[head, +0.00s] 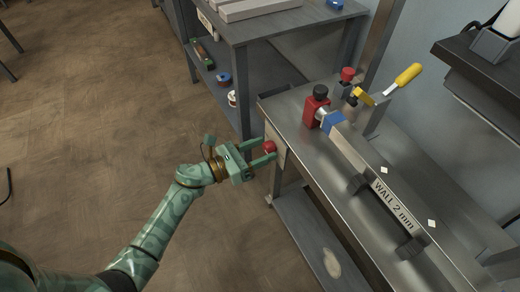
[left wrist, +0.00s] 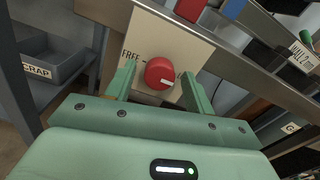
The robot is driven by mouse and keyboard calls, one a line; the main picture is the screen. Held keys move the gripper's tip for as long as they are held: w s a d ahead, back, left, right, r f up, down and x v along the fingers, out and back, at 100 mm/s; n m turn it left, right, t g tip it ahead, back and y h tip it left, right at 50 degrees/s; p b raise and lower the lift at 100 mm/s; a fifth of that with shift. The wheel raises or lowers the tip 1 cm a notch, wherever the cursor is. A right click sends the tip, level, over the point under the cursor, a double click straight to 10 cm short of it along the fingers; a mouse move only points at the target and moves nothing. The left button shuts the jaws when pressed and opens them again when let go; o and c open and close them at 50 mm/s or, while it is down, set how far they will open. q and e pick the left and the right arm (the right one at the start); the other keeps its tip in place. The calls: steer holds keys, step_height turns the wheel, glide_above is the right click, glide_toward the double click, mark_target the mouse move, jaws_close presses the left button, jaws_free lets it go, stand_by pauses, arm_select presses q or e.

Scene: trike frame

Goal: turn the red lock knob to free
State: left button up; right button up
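The red lock knob (head: 270,146) sits on a pale plate at the near left end of the steel bench. In the left wrist view the knob (left wrist: 159,73) has a white mark at its lower right, pointing away from the word FREE (left wrist: 131,57) on the plate's left. The label on the plate's right is mostly hidden by a finger. My left gripper (head: 267,150) is open, its fingers on either side of the knob. The left wrist view shows gaps between the knob and both fingers. My right gripper is not in view.
A tube labelled WALL 2 mm (head: 393,205) lies along the bench, with a red block (head: 316,111) and a yellow-handled clamp (head: 408,75) near its far end. A grey shelf unit (head: 262,27) stands behind. A SCRAP bin (left wrist: 50,66) is left of the plate.

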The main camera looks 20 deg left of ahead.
arm_select(q)
steer(key=c, duration=0.8)
